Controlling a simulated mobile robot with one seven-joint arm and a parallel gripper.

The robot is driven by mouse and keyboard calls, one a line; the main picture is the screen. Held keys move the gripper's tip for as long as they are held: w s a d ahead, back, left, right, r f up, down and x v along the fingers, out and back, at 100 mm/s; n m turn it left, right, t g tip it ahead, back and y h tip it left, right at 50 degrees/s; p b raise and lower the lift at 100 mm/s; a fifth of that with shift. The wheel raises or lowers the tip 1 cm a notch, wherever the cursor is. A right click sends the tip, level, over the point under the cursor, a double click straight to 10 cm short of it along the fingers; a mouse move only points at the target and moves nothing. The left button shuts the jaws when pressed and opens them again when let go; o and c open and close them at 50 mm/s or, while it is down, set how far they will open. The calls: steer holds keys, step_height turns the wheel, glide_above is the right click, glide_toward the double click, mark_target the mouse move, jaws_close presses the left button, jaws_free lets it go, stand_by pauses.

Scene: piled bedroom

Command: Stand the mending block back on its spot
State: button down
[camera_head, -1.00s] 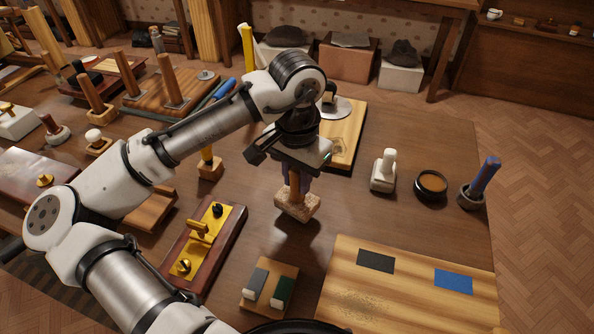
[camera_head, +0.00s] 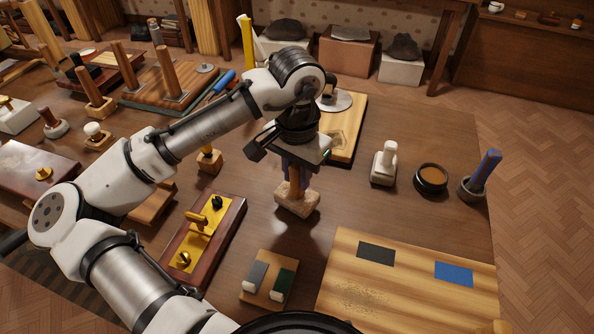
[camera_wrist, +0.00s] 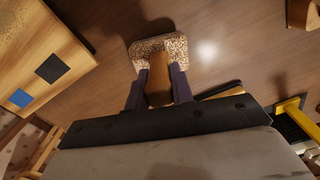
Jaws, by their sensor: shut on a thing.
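I take the mending block to be the wooden post on a speckled base (camera_head: 297,200). It is upright, close over or on the brown table; I cannot tell which. In the wrist view its speckled base (camera_wrist: 160,46) shows beyond the post. My gripper (camera_head: 294,180) is shut on the post from above, with purplish fingers on both sides. The light wooden board (camera_head: 405,290) at the front right bears a dark patch (camera_head: 376,253) and a blue patch (camera_head: 453,273), both bare. Which patch is the block's spot is not clear.
A red-brown board with brass fittings (camera_head: 203,235) lies left of the block. A small board with grey and green pieces (camera_head: 268,280) is in front. A white stamp-like block (camera_head: 384,163), round dark dish (camera_head: 431,179) and blue-handled holder (camera_head: 480,178) stand right. Table between is clear.

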steer(key=shift+f+b, duration=0.5)
steer(key=shift+f, duration=0.5)
stand_by(0.5)
steer(key=c, duration=1.1)
jaws_free()
steer(key=shift+r, duration=0.15)
step_height(320, 180, up, 8)
steer(key=p, duration=0.7)
steer(key=shift+p, duration=0.4)
